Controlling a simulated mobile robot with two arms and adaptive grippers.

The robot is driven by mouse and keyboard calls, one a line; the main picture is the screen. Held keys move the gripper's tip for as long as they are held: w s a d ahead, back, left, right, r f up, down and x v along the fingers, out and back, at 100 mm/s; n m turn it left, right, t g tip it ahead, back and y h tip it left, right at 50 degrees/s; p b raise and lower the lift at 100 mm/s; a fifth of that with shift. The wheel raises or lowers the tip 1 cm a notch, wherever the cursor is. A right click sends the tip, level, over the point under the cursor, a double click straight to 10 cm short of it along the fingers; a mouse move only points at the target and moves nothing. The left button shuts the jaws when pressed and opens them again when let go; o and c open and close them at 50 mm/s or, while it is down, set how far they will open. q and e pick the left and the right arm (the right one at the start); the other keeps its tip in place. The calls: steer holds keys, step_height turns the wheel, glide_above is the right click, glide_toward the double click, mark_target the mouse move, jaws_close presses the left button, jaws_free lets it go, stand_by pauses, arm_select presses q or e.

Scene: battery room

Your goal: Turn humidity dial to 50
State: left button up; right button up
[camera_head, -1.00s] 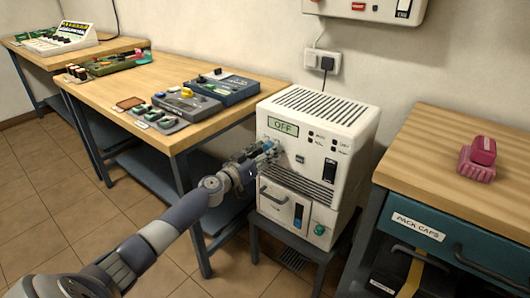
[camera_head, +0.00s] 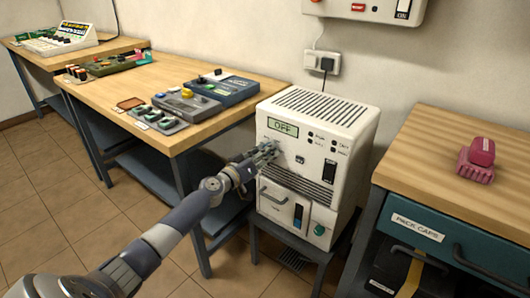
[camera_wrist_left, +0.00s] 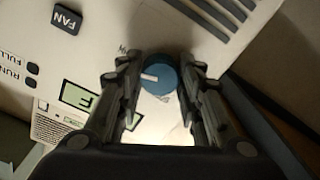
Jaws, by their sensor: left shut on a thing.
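The white dehumidifier (camera_head: 345,112) stands on a low dark stand, and its display (camera_head: 283,128) reads OFF. My left gripper (camera_head: 270,150) is at the upper left of its front panel and covers the dial there. In the left wrist view, the round blue dial (camera_wrist_left: 160,74) is between the two fingers of my left gripper (camera_wrist_left: 156,82). The gripper is shut on it. A white pointer mark shows on the dial's face, towards the left finger in that view. The scale marks around the dial are mostly hidden or too small to read. My right gripper is not in view.
A wooden bench (camera_head: 105,85) with instrument trays stands left of the dehumidifier. A wooden-topped cabinet (camera_head: 430,160) with a pink object (camera_head: 478,160) stands at right. A wall socket (camera_head: 320,62) with a plug is above. A dark switch (camera_head: 329,173) is on the front panel.

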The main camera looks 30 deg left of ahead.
arm_select(q)
steer(key=shift+a+n+p, duration=0.1)
steer(key=shift+n+p, duration=2.2)
steer(key=shift+n, duration=8.3)
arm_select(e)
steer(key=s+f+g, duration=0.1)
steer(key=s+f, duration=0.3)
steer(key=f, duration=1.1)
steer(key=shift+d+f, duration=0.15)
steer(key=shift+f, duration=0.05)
arm_select(q)
steer(key=o, duration=1.1)
steer(key=shift+c, duration=0.2)
